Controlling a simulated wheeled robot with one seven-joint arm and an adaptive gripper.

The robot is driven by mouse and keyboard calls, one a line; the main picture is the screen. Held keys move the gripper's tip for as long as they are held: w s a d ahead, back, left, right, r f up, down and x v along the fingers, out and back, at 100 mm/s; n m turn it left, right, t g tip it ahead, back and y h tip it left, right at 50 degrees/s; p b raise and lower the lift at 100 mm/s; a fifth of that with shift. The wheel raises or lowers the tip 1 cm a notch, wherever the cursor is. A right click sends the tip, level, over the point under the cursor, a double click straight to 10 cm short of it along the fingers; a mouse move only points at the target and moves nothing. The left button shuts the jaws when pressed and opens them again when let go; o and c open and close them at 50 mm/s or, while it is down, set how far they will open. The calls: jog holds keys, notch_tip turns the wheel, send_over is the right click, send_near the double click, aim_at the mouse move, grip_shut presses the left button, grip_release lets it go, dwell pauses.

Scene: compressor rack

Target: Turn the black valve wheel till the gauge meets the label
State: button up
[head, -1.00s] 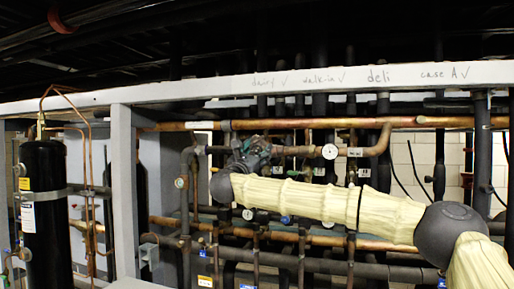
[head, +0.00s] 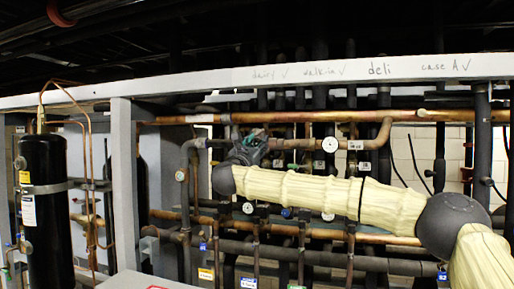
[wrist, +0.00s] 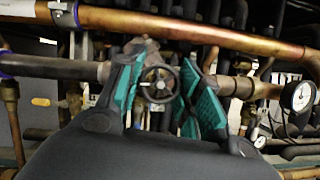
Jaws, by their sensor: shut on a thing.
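My gripper (head: 250,147) is at the pipework left of centre in the head view, below the upper copper pipe. In the wrist view my gripper (wrist: 162,88) has its teal-padded fingers on both sides of the small black spoked valve wheel (wrist: 158,84), shut on it. The wheel is hidden by my gripper in the head view. A round white gauge (wrist: 301,96) stands to the right of the wheel; the same gauge (head: 329,144) shows in the head view, its needle too small to read. A small white label (head: 355,144) is just right of it.
A copper pipe (wrist: 200,32) crosses above my gripper. A black cylinder (head: 45,200) stands at the left, beside a grey frame post (head: 124,190). Lower gauges (head: 327,216) and pipes crowd the space below my arm.

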jog(key=shift+d+f+n+y+b, duration=0.1)
jog(key=shift+f+n+y+b, duration=0.2)
jog(key=shift+n+b, duration=0.5)
jog(key=n+t+y+b, duration=0.1)
jog(key=n+y+b, duration=0.1)
jog(key=n+b, duration=0.2)
jog(key=shift+r+y, duration=0.1)
jog(key=shift+y, duration=0.3)
jog(key=shift+r+n+y+b, duration=0.1)
jog(key=shift+n+y+b, duration=0.5)
jog(key=shift+n, duration=1)
jog(key=shift+r+n+y+b, duration=0.1)
jog(key=shift+n+y+b, duration=0.5)
jog(key=shift+n, duration=1)
jog(key=shift+y, duration=0.4)
jog(key=o, duration=1)
jog(key=shift+o, duration=0.2)
jog(key=v, duration=1.2)
